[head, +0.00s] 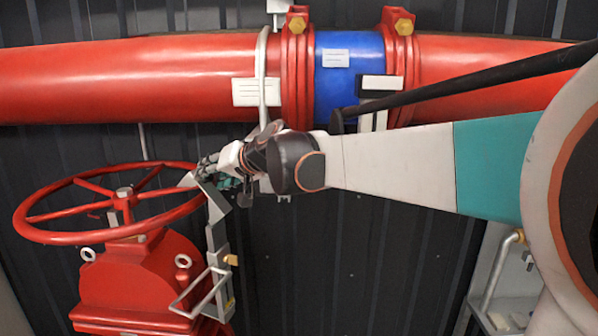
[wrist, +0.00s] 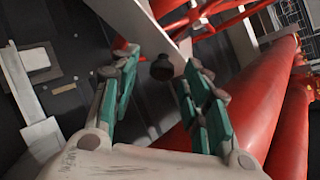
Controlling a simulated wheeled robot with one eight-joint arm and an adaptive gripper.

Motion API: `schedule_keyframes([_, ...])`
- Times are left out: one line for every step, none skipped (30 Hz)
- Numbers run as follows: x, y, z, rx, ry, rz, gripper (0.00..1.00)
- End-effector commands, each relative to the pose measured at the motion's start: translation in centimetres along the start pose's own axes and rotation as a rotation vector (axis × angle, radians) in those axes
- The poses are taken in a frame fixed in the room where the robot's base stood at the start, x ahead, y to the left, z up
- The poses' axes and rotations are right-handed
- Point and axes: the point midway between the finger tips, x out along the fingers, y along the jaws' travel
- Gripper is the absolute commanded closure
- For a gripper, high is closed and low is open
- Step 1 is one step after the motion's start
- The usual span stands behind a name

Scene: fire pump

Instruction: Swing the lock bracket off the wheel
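The red handwheel (head: 60,237) sits on a red valve body at the left of the head view. The grey lock bracket (head: 217,240) stands upright at the wheel's right side, its upper arm slanting up to the rim. My gripper (head: 208,172) is at the bracket's upper end, beside the rim. In the wrist view its green fingers (wrist: 161,60) are apart. A dark round knob (wrist: 162,70) shows between the fingertips, with the pale bracket plate (wrist: 135,28) just beyond. I cannot tell whether a finger touches either. The wheel's red rim (wrist: 232,22) shows at the top.
A large red pipe (head: 150,80) with a blue section (head: 347,75) runs across behind, above my gripper. A grey wire handle (head: 205,292) juts from the bracket's lower part. The dark ribbed wall (head: 350,260) right of the bracket is clear.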

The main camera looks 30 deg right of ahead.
Motion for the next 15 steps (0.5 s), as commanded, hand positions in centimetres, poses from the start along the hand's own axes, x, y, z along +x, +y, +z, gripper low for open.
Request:
schedule_keyframes([-0.2, -0.1, 0.2, 0.000, 0.000, -0.001, 0.57])
schedule_keyframes([-0.2, -0.1, 0.2, 0.000, 0.000, -0.001, 0.57])
schedule_keyframes([-0.2, -0.1, 0.2, 0.000, 0.000, -0.001, 0.57])
schedule_keyframes([-0.3, -0.2, 0.1, 0.000, 0.000, -0.001, 0.57])
schedule_keyframes([-0.3, -0.2, 0.0, 0.000, 0.000, -0.001, 0.57])
schedule_keyframes([-0.5, -0.4, -0.2, 0.000, 0.000, -0.001, 0.57])
schedule_keyframes([-0.6, -0.6, -0.4, 0.000, 0.000, -0.001, 0.57])
schedule_keyframes([-0.7, -0.8, -0.6, 0.000, 0.000, -0.001, 0.57])
schedule_keyframes([-1.0, -1.1, -1.0, 0.000, 0.000, -0.001, 0.57])
schedule_keyframes([-1.2, -1.4, -1.4, 0.000, 0.000, -0.001, 0.57])
schedule_keyframes([-1.4, -1.7, -1.7, 0.000, 0.000, 0.000, 0.57])
schedule_keyframes([-1.8, -2.1, -2.3, 0.000, 0.000, 0.000, 0.57])
schedule_keyframes([-2.0, -2.4, -2.7, 0.000, 0.000, 0.000, 0.57])
schedule_keyframes([-2.2, -2.7, -3.1, 0.000, 0.000, 0.000, 0.57])
schedule_keyframes([-2.6, -3.1, -3.7, 0.000, 0.000, 0.000, 0.57])
